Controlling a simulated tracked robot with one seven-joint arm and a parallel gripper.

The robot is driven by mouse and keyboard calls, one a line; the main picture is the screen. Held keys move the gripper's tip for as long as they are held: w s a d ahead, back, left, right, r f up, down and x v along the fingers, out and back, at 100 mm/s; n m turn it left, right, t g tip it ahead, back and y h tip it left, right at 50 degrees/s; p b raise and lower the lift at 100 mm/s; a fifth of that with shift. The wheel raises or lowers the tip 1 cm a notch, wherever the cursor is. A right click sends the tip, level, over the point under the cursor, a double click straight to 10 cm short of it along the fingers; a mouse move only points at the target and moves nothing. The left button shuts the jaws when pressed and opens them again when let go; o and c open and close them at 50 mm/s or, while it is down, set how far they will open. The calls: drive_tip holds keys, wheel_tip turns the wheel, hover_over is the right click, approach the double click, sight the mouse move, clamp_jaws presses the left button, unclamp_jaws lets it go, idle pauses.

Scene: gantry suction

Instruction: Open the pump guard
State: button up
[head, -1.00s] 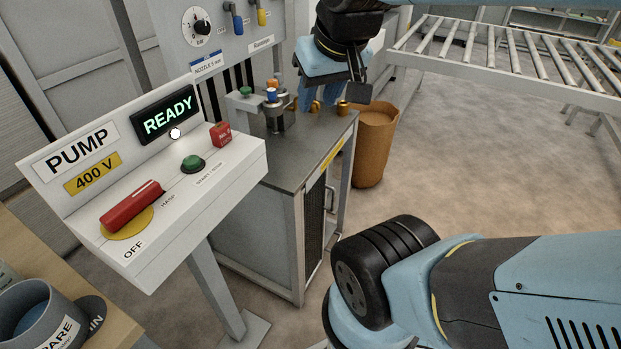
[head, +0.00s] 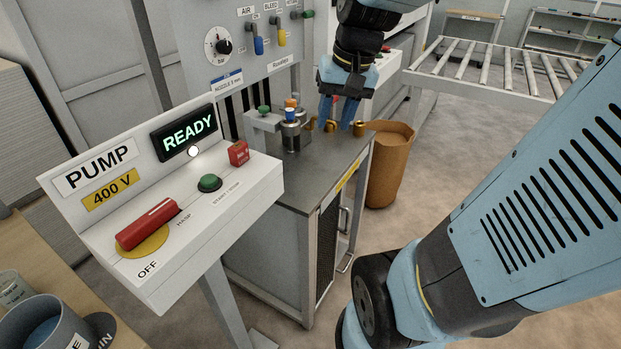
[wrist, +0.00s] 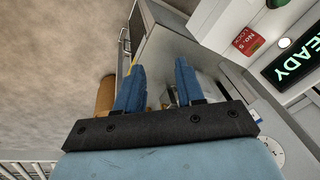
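A grey pump cabinet (head: 262,240) stands beyond the control box, with a dark mesh panel (head: 328,238) on its right side. I take this panel as the guard. A metal bar handle (head: 345,222) runs beside it, and the panel looks closed. A yellow label (head: 348,176) marks the top edge above it. My gripper (head: 339,126) points down over the back right of the cabinet top, near brass fittings (head: 359,128). In the wrist view my gripper (wrist: 160,64) has its two blue fingers apart with nothing between them.
The control box shows READY (head: 188,133), a red hasp lever (head: 147,225) at OFF, a green button (head: 209,183) and a red lock (head: 238,153). A brown bin (head: 390,165) stands right of the cabinet. A roller conveyor (head: 490,68) is behind. Floor between is clear.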

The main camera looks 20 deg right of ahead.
drive_tip(key=w+d+f+m+g+y, duration=0.1)
drive_tip(key=w+d+f+m+y, duration=0.2)
drive_tip(key=w+d+f, duration=0.35)
drive_tip(key=w+d+f+m+y, duration=0.3)
drive_tip(key=w+d+f+m, duration=0.1)
drive_tip(key=f, duration=0.5)
drive_tip(key=w+d+f+m+g+y, duration=0.1)
drive_tip(key=w+d+f+m+y, duration=0.2)
drive_tip(key=w+d+f, duration=0.35)
drive_tip(key=s+d+f+m+t+y, duration=0.15)
drive_tip(key=d+f+m+t, duration=0.25)
drive_tip(key=f, duration=0.7)
drive_tip(key=s+d+f+m+t+y, duration=0.1)
drive_tip(key=s+d+f+m+t, duration=0.3)
drive_tip(key=f, duration=0.6)
drive_tip(key=s+d+f+m+t+y, duration=0.1)
drive_tip(key=s+d+f+m+t, duration=0.3)
drive_tip(key=f, duration=0.7)
drive_tip(key=m, duration=0.1)
hover_over(347, 231)
drive_tip(key=shift+w+d+g, duration=0.1)
drive_tip(key=shift+w+g, duration=0.2)
drive_tip(key=shift+w, duration=0.05)
drive_tip(key=shift+c, duration=0.2)
clamp_jaws()
